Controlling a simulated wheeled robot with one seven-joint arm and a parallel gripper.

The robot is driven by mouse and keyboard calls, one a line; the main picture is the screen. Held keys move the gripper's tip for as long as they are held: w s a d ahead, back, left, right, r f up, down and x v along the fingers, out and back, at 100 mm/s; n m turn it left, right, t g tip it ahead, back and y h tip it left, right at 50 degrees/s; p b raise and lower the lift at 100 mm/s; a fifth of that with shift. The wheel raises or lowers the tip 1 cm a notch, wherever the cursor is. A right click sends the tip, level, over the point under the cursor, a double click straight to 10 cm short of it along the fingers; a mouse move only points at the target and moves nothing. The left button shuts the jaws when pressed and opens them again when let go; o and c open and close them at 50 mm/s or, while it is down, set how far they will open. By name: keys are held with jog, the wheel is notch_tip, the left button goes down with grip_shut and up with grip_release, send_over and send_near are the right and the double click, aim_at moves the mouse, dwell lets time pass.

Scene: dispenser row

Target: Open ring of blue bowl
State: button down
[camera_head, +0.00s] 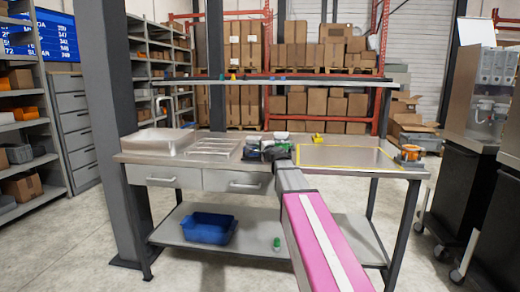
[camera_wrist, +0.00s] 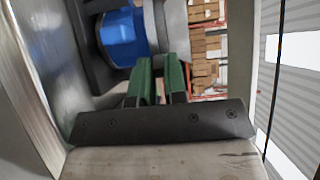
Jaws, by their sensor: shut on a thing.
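A blue rounded body (camera_wrist: 122,38), which I take for the blue bowl, lies on its side close in front of me in the wrist view. A grey ring (camera_wrist: 173,28) sits against its right end. My gripper (camera_wrist: 161,65) has two green fingers that are close together, their tips at the lower edge of the grey part. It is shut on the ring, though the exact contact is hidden.
A blue bin (camera_head: 208,228) is on the lower shelf. A raised shelf runs above the bench.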

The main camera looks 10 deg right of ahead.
jog(key=shift+w+d+n+g+y, duration=0.1)
jog(key=shift+d+n+g+y, duration=0.2)
jog(key=shift+n+y, duration=0.35)
jog(key=c, duration=1.4)
grip_release()
jog(key=v, duration=1)
jog(key=shift+s+d+f, duration=0.1)
jog(key=shift+s+d, duration=0.1)
jog(key=shift+s, duration=0.15)
